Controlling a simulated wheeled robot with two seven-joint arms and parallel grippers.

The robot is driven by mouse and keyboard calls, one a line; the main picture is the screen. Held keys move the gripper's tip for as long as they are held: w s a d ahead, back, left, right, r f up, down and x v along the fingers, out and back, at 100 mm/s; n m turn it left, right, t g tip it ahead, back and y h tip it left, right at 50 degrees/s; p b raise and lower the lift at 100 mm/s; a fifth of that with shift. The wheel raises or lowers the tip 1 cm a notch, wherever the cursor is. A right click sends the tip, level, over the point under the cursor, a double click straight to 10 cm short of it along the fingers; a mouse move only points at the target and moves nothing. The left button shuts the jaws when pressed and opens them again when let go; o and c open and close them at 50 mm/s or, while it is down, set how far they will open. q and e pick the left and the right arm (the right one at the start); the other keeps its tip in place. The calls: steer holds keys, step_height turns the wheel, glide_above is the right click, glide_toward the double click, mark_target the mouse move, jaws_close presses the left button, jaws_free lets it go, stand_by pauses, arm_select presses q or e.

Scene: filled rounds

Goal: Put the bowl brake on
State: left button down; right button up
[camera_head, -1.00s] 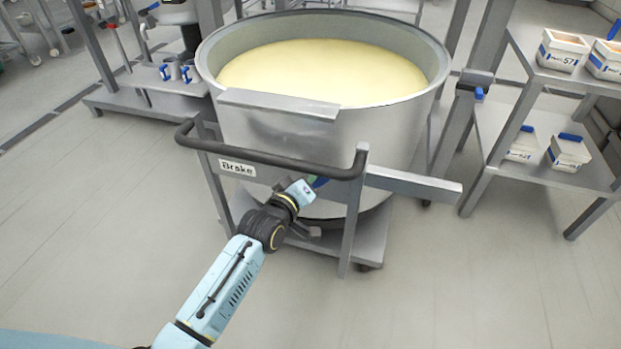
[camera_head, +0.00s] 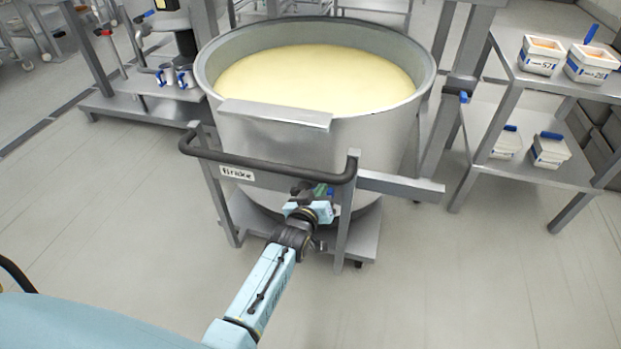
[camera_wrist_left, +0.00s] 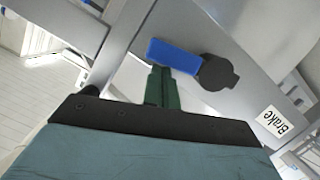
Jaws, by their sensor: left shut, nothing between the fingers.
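The large steel bowl (camera_head: 270,130) holds a pale yellow mass and stands on a wheeled trolley with a dark push handle (camera_head: 265,165). A "Brake" label (camera_head: 238,173) is on the trolley; it also shows in the left wrist view (camera_wrist_left: 271,121). The blue brake lever (camera_wrist_left: 172,56) sticks out sideways from a black round pivot (camera_wrist_left: 218,72). My left gripper (camera_head: 320,189) is below the handle, near the trolley's right post. Its green fingers (camera_wrist_left: 161,72) are shut and empty, their tips right at the lever; I cannot tell whether they touch. My right gripper is out of view.
A steel shelf (camera_head: 545,85) with labelled white tubs stands at the right. A steel bar (camera_head: 400,187) juts right from the trolley. Another machine base (camera_head: 140,105) is at the back left. The floor in front is clear.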

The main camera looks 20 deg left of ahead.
arm_select(q)
steer(key=shift+d+f, duration=0.35)
steer(key=shift+f, duration=0.15)
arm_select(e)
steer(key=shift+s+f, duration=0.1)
arm_select(q)
steer(key=shift+f, duration=0.1)
stand_by(0.4)
steer(key=p+v, duration=0.4)
steer(key=v, duration=0.9)
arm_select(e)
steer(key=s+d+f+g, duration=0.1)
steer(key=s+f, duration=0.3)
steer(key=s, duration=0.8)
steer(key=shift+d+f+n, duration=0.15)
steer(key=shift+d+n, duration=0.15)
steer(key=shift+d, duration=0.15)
